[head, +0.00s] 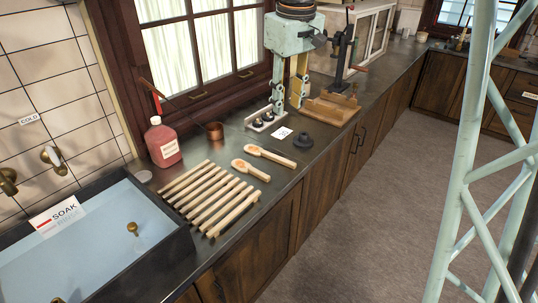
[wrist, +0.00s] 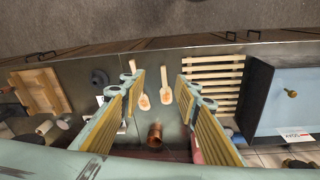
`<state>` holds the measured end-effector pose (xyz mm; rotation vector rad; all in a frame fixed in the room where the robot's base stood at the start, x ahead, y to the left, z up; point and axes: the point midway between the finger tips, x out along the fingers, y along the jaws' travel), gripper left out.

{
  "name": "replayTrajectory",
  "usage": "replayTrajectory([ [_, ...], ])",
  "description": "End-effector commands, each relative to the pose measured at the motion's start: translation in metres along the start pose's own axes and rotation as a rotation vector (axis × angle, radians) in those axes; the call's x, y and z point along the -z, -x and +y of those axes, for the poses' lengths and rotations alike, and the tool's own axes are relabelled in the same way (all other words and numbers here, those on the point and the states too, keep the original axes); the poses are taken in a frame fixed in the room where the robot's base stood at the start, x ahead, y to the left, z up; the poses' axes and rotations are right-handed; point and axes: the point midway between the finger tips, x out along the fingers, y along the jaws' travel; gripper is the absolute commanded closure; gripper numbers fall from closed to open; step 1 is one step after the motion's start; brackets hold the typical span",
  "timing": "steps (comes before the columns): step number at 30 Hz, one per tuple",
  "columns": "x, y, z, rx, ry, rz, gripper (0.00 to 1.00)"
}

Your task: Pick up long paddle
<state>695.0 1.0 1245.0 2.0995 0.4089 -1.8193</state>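Two pale wooden paddles lie flat on the dark counter. The farther one (head: 270,155) looks longer than the nearer one (head: 248,168). In the wrist view the longer paddle (wrist: 142,88) is left of the shorter one (wrist: 166,93). My gripper (head: 288,102) has teal fingers with yellowish pads. It hangs above the counter, apart from both paddles. The wrist view shows my gripper (wrist: 160,82) open and empty, fingers wide apart. Both paddles appear between the fingers, below them; a finger partly covers the longer paddle's edge.
A slatted wooden rack (head: 208,196) lies between the paddles and the sink (head: 100,245). A red bottle (head: 162,143) and copper pot (head: 215,131) stand near the window. A dark round piece (head: 303,140) lies right of the paddles. A wooden stand (head: 329,108) is beyond.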

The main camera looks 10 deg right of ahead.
Motion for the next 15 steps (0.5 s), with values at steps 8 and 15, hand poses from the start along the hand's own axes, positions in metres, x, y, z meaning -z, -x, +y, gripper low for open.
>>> replayTrajectory([
  [8, 0.041, -0.030, 0.019, 0.012, 0.053, -0.024, 0.70],
  [15, 0.074, -0.060, 0.034, 0.023, 0.100, -0.042, 0.70],
])
